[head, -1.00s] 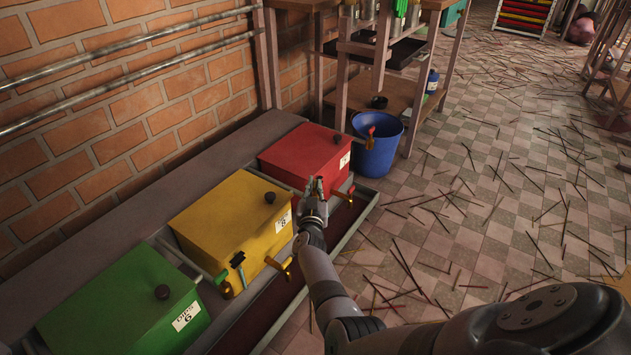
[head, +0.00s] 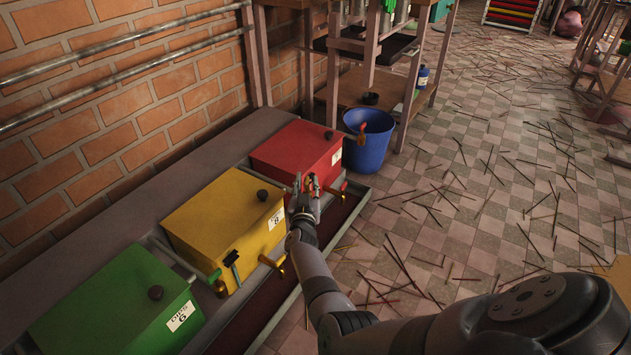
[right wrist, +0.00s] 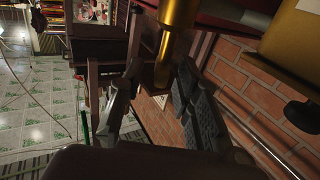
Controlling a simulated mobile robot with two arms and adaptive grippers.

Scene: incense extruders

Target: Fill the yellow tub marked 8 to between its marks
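The yellow tub (head: 215,222) stands between the green and red tubs, closed by a lid with a dark knob (head: 263,195). Its white label (head: 277,218) reads 8. The fill level and marks are not visible. My left gripper is out of view.
The green tub (head: 115,300) is at left and the red tub (head: 298,150) beyond the yellow one. A blue bucket (head: 368,145) stands beside a wooden rack. A brick wall (head: 150,110) with pipes runs behind. Thin sticks litter the tiled floor (head: 450,230).

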